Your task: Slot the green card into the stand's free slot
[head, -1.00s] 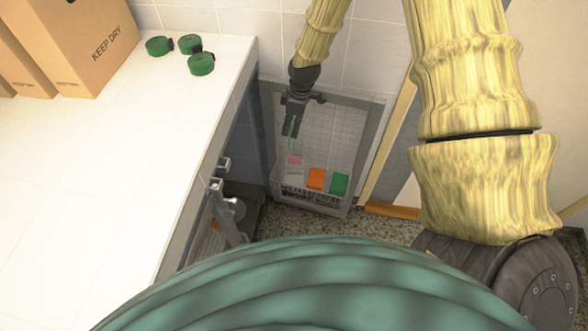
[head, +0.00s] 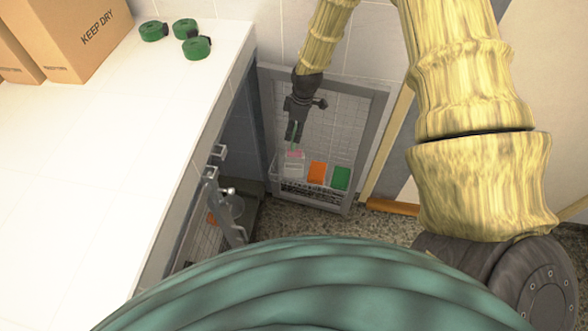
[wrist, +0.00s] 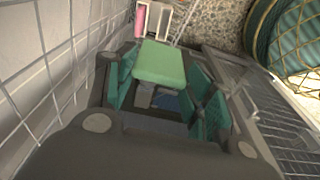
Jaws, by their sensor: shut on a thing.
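My gripper (head: 294,132) is shut on a pale green card (wrist: 160,63), which lies between its teal fingers in the wrist view. In the head view the gripper points down above a small pale stand (head: 293,168), with a pink card (head: 295,154) at its top. In the wrist view the stand (wrist: 163,20) and the pink card (wrist: 141,18) show beyond the held card, at the top. The held card looks apart from the stand. Its lower end is hard to make out in the head view, and I cannot tell whether it lines up with the free slot.
An orange block (head: 316,173) and a darker green block (head: 341,179) are right of the stand, in a wire basket (head: 312,195). A grey-framed mesh panel (head: 352,125) is behind. A white counter (head: 110,150) is to the left, with green rolls (head: 196,48) and cardboard boxes (head: 85,40).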

